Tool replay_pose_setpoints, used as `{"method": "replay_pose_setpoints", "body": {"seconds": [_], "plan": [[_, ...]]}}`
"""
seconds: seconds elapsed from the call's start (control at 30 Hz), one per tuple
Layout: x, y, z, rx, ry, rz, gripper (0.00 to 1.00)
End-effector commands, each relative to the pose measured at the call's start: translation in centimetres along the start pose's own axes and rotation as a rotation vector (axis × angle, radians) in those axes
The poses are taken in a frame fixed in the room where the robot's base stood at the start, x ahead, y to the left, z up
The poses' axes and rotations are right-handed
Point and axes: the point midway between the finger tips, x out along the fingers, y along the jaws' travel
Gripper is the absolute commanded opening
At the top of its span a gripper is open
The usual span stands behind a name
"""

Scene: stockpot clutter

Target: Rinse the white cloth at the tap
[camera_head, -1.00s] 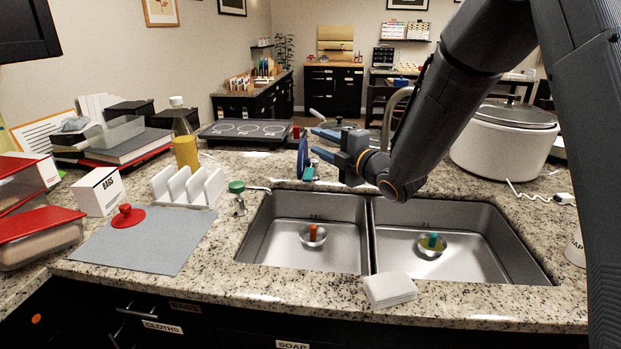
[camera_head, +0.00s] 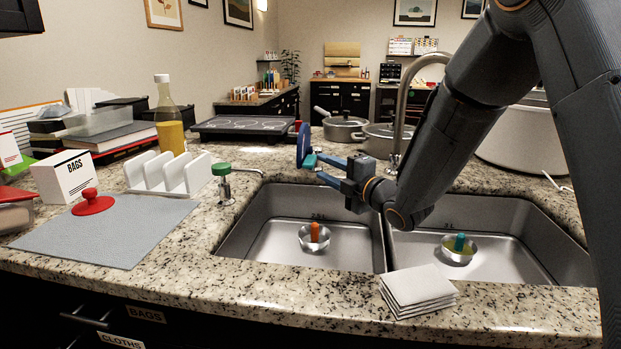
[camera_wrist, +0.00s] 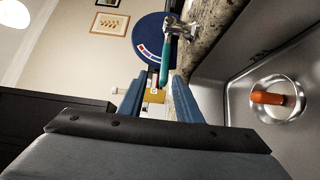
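A stack of thin white squares (camera_head: 418,288), which looks like folded white cloth, lies on the counter at the front rim of the sinks. The curved metal tap (camera_head: 408,100) rises behind the sinks, partly hidden by my arm. My gripper (camera_head: 320,167) is above the back of the left sink, away from the stack. In the wrist view, my gripper's blue fingers (camera_wrist: 157,88) stand apart with nothing held between them. A teal lever on a chrome fitting (camera_wrist: 165,68) lies just beyond the fingertips, before a blue disc (camera_wrist: 150,36). Contact with the lever cannot be told.
The left sink (camera_head: 262,232) holds a metal drain piece with an orange knob (camera_head: 314,232). A green-topped dispenser (camera_head: 222,170), white rack, grey mat (camera_head: 130,235) and bottle (camera_head: 170,135) stand left.

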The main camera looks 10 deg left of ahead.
Motion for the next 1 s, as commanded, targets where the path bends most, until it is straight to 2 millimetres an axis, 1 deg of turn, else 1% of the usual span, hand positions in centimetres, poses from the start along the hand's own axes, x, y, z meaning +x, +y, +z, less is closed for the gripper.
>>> {"method": "replay_pose_setpoints", "body": {"seconds": [0.03,0.1,0.17,0.27,0.6,0.7,0.83,1.0], "plan": [[0.1,-0.6,0.1,0.000,0.000,0.001,0.31],[0.2,-0.8,0.2,0.000,0.000,0.001,0.31],[0.3,-0.9,0.2,0.000,0.000,0.001,0.31],[1.1,-0.9,0.2,-0.001,0.000,0.001,0.31],[6.0,-0.9,0.2,-0.001,0.000,0.000,0.31],[7.1,-0.8,0.1,-0.001,0.001,0.001,0.31],[7.8,-0.9,0.2,0.000,0.000,0.000,0.31],[8.0,-0.9,0.2,0.000,0.000,0.000,0.31]]}}
